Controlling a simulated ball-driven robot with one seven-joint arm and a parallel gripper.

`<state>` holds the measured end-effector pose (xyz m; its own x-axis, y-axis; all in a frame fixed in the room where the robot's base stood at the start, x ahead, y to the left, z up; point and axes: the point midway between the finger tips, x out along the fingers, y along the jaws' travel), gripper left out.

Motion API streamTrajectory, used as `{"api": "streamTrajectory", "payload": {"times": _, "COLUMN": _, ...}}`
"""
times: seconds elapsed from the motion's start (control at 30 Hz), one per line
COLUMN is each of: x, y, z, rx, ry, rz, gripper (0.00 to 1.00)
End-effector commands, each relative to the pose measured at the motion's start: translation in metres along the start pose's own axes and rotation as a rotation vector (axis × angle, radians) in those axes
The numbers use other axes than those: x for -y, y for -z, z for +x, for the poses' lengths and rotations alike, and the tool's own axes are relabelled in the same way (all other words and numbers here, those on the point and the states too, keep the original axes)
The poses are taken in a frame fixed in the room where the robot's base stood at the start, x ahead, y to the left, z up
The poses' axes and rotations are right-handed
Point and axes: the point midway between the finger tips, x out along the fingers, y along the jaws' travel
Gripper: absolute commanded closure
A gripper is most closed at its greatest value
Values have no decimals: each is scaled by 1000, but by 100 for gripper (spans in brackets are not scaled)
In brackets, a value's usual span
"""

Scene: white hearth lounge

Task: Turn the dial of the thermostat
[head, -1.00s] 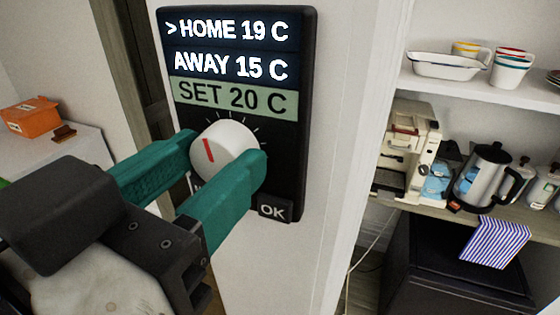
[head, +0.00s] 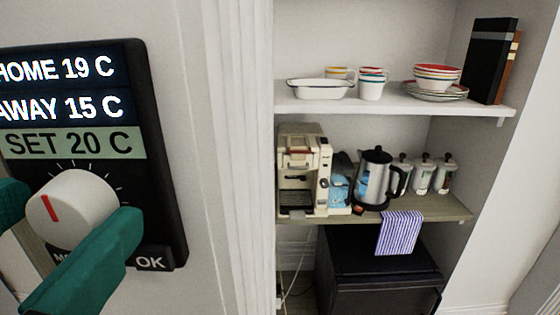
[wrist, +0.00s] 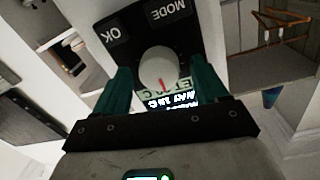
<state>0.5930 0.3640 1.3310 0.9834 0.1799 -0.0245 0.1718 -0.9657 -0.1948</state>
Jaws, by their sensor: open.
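The black thermostat (head: 165,215) is on a white wall at the left of the head view, its left edge cut off. Its screen reads HOME 19 C, AWAY 15 C and SET 20 C. The white dial (head: 85,200) has a red mark, tilted a little to the upper left in the head view. My gripper (head: 62,235) has teal fingers on either side of the dial. In the wrist view my gripper (wrist: 160,90) is open, with the dial (wrist: 158,68) between its fingertips and gaps at both sides. The OK button (head: 150,262) is below right of the dial.
Right of the wall's edge, an alcove has an upper shelf (head: 420,106) with bowls, cups and books. A lower shelf (head: 440,208) holds a coffee machine (head: 304,165), a kettle (head: 376,180), jars and a striped cloth (head: 399,232). A black cabinet (head: 380,285) stands beneath.

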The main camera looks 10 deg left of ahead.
Motion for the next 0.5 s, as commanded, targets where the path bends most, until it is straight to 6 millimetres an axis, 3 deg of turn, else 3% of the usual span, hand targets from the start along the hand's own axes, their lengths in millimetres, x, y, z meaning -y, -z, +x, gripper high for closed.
{"api": "streamTrajectory", "payload": {"times": 0.23, "x": 0, "y": -1, "z": -15, "rx": -2, "ry": 3, "rz": 0, "gripper": 27}}
{"api": "streamTrajectory", "payload": {"times": 0.5, "x": 1, "y": -1, "z": -66, "rx": -1, "ry": 5, "rz": 1, "gripper": 27}}
